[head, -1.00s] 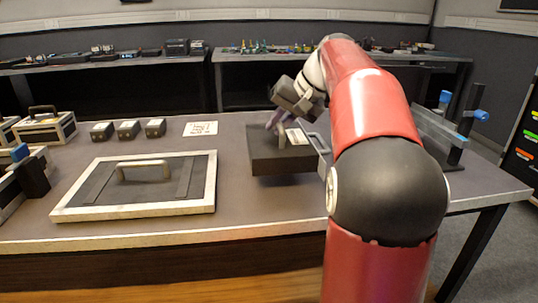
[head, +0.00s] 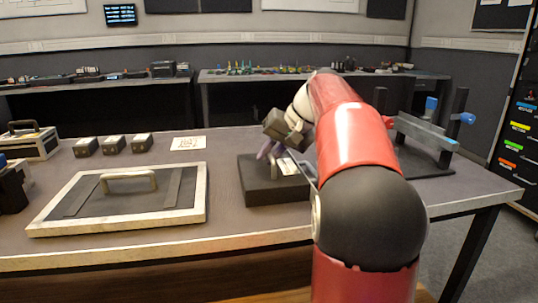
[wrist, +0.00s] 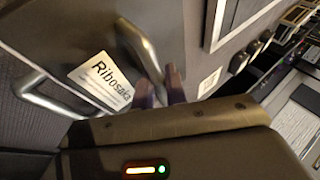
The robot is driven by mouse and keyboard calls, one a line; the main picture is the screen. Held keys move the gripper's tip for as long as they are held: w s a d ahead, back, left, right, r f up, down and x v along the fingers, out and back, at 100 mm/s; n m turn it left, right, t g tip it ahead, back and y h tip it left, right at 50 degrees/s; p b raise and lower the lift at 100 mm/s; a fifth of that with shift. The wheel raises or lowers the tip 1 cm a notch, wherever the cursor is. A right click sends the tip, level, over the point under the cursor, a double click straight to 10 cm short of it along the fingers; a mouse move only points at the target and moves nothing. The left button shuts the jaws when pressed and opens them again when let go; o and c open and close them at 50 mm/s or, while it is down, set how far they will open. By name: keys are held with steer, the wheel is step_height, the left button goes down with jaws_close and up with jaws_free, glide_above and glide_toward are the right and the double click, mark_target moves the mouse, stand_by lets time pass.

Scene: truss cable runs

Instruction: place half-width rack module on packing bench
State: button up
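The half-width rack module (head: 270,190) is a dark flat box with metal handles and a white label. It is level, on or just above the middle of the grey bench (head: 225,218); whether it touches is hard to tell. My gripper (head: 269,150) is above it, its purple fingers around one handle. In the wrist view the module (wrist: 75,30) shows its "Ribosaka" label and two handles. There my gripper (wrist: 160,92) has one finger on each side of the near handle, closed on it. The module's right side is hidden behind my arm in the head view.
A pale-framed panel with a handle (head: 125,200) lies left of the module. Several small grey blocks (head: 114,145) and a paper sheet (head: 188,143) lie behind it. A stand with blue knobs (head: 425,132) is at the bench's right. Bare bench lies before the module.

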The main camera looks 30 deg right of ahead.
steer(key=o, duration=0.4)
steer(key=shift+r, duration=0.1)
steer(key=p+v, duration=0.3)
steer(key=v, duration=0.9)
steer(key=s+a+f+n+g+h, duration=0.1)
steer(key=s+a+f, duration=0.3)
steer(key=a, duration=0.3)
steer(key=s+a+f+h, duration=0.1)
steer(key=s+a+f, duration=0.3)
steer(key=a, duration=0.3)
steer(key=s+a+f+n+h, duration=0.1)
steer(key=s+a+f, duration=0.1)
steer(key=s+f, duration=0.2)
steer(key=s+a+f+n, duration=0.1)
steer(key=s+a+f, duration=0.1)
steer(key=s+f, duration=0.2)
steer(key=s+a+f+n+h, duration=0.1)
steer(key=s+a+f, duration=0.1)
steer(key=s+f, duration=0.2)
steer(key=shift+s+a+f+t+h, duration=0.1)
steer(key=shift+f+t, duration=0.05)
steer(key=shift+f, duration=0.4)
steer(key=shift+s+a+f+t+h, duration=0.1)
steer(key=shift+s+f, duration=0.05)
steer(key=shift+f, duration=0.45)
steer(key=shift+s+a+f+t+h, duration=0.1)
steer(key=shift+f+t, duration=0.05)
steer(key=shift+f, duration=0.4)
